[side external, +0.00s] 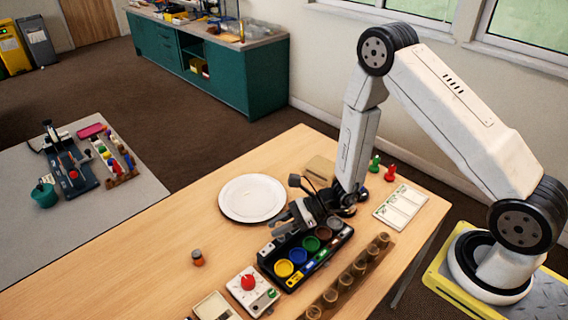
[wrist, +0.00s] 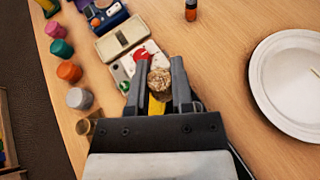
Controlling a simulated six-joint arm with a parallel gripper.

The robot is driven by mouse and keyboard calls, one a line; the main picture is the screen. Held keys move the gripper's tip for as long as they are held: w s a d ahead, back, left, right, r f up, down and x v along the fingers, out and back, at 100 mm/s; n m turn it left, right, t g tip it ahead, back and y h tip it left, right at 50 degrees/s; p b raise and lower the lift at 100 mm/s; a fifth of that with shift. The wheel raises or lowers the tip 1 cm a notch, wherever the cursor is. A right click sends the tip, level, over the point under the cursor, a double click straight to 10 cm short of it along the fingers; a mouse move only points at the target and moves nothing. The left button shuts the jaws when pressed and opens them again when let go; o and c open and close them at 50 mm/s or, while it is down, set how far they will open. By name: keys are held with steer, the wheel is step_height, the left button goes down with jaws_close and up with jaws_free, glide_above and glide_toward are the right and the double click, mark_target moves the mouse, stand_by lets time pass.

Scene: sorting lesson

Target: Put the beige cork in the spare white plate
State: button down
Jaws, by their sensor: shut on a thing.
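The beige cork (wrist: 159,80) is between the two fingers of my gripper (wrist: 158,66) in the wrist view, and the gripper is shut on it. In the side view my gripper (side external: 283,222) is over the table, between the white plate (side external: 252,190) and a black tray of coloured round wells. The round white plate lies flat on the table to the left of the gripper. Its rim also shows at the right of the wrist view (wrist: 262,82), apart from the gripper.
The black tray (side external: 318,262) is just below the gripper. A row of brown cups (side external: 345,282) stands in front of it. A white box with a red knob (side external: 238,275) and a small orange bottle (side external: 198,259) are nearby. The table left of the plate is clear.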

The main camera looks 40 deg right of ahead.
steer(key=w+d+r+m+t+h, duration=0.1)
steer(key=w+d+m+t+h, duration=0.25)
steer(key=d, duration=0.95)
glide_above(271, 204)
steer(key=s, duration=0.2)
steer(key=shift+t, duration=0.25)
steer(key=f, duration=0.8)
steer(key=shift+w, duration=0.2)
steer(key=shift+w+d+f, duration=0.1)
steer(key=shift+w+f, duration=0.5)
steer(key=shift+f, duration=0.05)
steer(key=shift+w+f, duration=0.1)
steer(key=shift+w+f, duration=0.15)
steer(key=shift+f, duration=1.45)
steer(key=shift+f, duration=0.35)
